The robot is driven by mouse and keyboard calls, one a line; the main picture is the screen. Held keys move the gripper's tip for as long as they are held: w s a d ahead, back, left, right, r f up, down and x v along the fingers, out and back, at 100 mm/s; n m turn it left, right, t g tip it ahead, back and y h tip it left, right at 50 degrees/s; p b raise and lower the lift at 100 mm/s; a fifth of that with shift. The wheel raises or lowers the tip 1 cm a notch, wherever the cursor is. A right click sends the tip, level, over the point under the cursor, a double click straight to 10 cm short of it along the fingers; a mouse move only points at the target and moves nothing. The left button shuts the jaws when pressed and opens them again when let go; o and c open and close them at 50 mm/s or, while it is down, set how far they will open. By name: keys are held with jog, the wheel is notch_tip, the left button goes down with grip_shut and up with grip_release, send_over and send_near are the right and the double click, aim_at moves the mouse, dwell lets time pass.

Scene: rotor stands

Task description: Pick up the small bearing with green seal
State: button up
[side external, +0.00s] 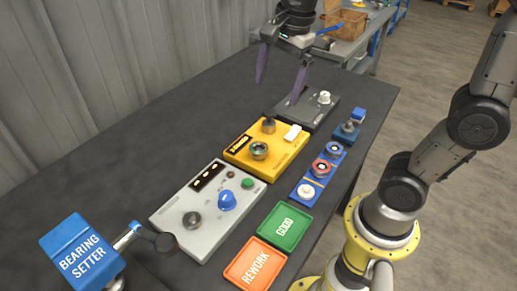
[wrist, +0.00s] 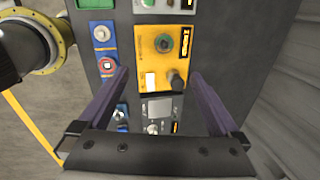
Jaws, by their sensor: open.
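My gripper (side external: 280,90) is open and empty, its two purple fingers apart above the far part of the table. In the wrist view the fingers (wrist: 160,73) spread on either side of the lower part of the yellow stand (wrist: 146,62). A metal ring with a greenish inside (wrist: 163,43) sits on that stand; it also shows in the side view (side external: 259,151). I cannot tell for certain which piece has the green seal.
A grey stand (side external: 178,217) has a blue knob (side external: 227,200). A dark stand (side external: 310,108) lies beyond. Green GOOD (side external: 284,228) and orange REWORK (side external: 254,264) trays lie in front. The table's left side is clear.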

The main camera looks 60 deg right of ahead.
jog(key=w+f+m+g, duration=0.1)
jog(key=w+f+g, duration=0.1)
jog(key=w+f, duration=0.4)
send_over(258, 148)
notch_tip(258, 148, down, 8)
jog(key=shift+w+a+f, duration=0.1)
jog(key=shift+f, duration=2.75)
jog(key=shift+c, duration=0.3)
jog(key=c, duration=1.5)
jog(key=shift+r, duration=0.15)
